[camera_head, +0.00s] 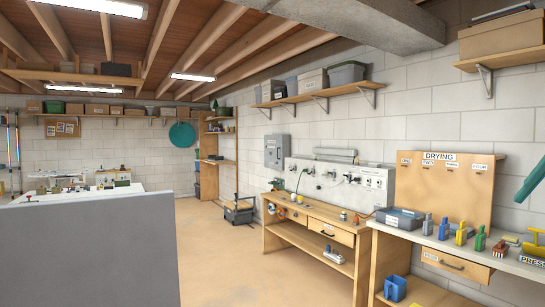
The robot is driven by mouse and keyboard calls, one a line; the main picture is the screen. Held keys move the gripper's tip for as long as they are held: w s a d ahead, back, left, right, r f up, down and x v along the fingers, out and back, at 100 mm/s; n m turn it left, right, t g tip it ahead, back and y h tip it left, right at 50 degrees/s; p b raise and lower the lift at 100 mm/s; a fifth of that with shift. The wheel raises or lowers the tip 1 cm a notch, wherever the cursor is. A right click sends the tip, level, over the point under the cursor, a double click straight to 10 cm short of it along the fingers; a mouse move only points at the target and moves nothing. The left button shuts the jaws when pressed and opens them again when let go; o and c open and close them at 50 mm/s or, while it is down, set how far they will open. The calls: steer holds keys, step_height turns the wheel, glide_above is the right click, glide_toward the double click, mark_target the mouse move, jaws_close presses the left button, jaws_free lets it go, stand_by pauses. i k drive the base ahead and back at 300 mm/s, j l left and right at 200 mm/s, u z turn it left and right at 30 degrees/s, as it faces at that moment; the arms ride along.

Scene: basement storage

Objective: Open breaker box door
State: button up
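The breaker box (277,151) is a grey metal box on the white block wall, right of the middle of the head view. Its front door looks shut, with a small dark mark near its middle; the handle is too small to make out clearly. It sits above the far left end of a wooden workbench (341,240). My gripper is not in view.
A grey panel (95,250) blocks the lower left. Open floor (222,262) runs between it and the workbench. A black crate (238,213) stands on the floor beyond the bench. A nearer bench (459,250) with colored bottles is at right.

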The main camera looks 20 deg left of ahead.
mark_target(275, 152)
steer(key=i+j+u, duration=0.1)
steer(key=i+u, duration=0.15)
steer(key=i, duration=0.35)
steer(key=i+u, duration=0.25)
steer(key=i, duration=0.35)
steer(key=i+l+u, duration=0.2)
steer(key=i, duration=0.35)
steer(key=i+l+u, duration=0.25)
steer(key=i, duration=0.35)
steer(key=i+j+u, duration=0.15)
steer(key=i+u, duration=0.2)
steer(key=i, duration=0.5)
steer(key=i+u, duration=0.35)
steer(key=i, duration=1.5)
steer(key=i+l+u, duration=0.1)
steer(key=i, duration=1)
steer(key=i+z, duration=0.2)
steer(key=i, duration=0.35)
steer(key=i+z, duration=0.2)
steer(key=i, duration=0.3)
steer(key=i+j+z, duration=0.15)
steer(key=i, duration=0.4)
steer(key=i+j+z, duration=0.2)
steer(key=i, duration=0.3)
steer(key=i+z, duration=0.75)
steer(key=i+j+z, duration=0.2)
steer(key=z, duration=0.15)
